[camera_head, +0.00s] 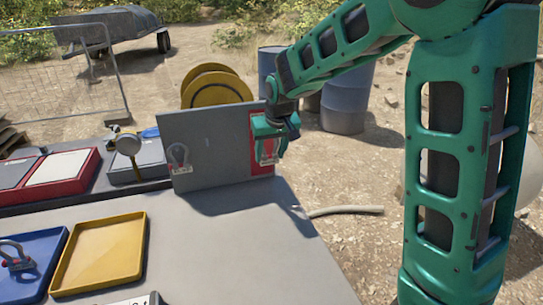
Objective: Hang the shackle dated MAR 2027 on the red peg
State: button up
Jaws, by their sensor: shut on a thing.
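A grey upright board (215,150) stands on the table, with a red strip (262,168) at its right end. My gripper (267,153) is at this red strip and is shut on a small shackle (267,159), mostly hidden by the jaws. A red peg cannot be made out behind the gripper. Whether the held shackle hangs on anything cannot be told. A second shackle (178,155) with a pale tag is at the board's left end. A third shackle (17,261) with red parts lies in the blue tray (50,252). No date is readable.
A yellow tray (100,254) is empty on the table beside the blue one. A gauge-like round device (128,145) and a red-rimmed tray (92,176) stand left of the board. Blue drums (345,105) stand behind.

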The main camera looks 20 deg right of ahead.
jog(key=w+f, duration=0.1)
jog(key=w, duration=0.5)
jog(key=shift+f, duration=0.2)
dwell(0.6)
jog(key=shift+w, duration=0.1)
dwell(0.5)
jog(key=o, duration=1.3)
jog(key=shift+c, duration=0.2)
